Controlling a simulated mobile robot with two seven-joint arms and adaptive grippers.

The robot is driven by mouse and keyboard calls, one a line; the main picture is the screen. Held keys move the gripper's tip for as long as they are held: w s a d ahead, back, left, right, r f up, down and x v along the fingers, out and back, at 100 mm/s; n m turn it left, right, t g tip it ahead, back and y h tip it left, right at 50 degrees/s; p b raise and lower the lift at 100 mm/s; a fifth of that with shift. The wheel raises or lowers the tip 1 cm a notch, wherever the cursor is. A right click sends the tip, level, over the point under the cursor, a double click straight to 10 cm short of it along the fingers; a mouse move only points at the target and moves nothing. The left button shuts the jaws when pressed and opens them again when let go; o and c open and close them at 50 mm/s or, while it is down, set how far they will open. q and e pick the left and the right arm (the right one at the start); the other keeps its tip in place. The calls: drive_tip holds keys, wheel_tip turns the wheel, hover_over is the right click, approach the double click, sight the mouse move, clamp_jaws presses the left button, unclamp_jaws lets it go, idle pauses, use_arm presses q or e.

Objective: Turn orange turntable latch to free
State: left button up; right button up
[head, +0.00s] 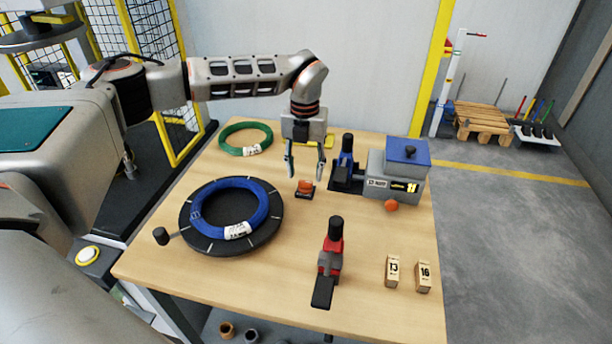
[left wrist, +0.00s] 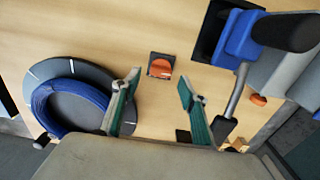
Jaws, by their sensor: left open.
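The orange turntable latch (head: 305,186) sits on a small dark base on the table, right of the turntable. It also shows in the left wrist view (left wrist: 161,68), between and beyond my fingertips. My left gripper (head: 305,173) is open and empty, pointing down above and around the latch's place; I cannot tell that it touches the latch. In the left wrist view its green-padded fingers (left wrist: 160,92) stand apart. The dark round turntable (head: 187,232) carries a blue coil (head: 204,219) with a white label. My right gripper is not in view.
A green coil (head: 232,146) lies behind; blocks 13 (head: 392,271) and 16 (head: 423,277) lie front right.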

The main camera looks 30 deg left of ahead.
sight(305, 182)
use_arm(q)
wheel_tip(305, 182, down, 2)
drive_tip(key=shift+w+f, duration=0.1)
drive_tip(key=shift+f, duration=0.4)
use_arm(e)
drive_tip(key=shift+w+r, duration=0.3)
use_arm(q)
drive_tip(key=c, duration=1.1)
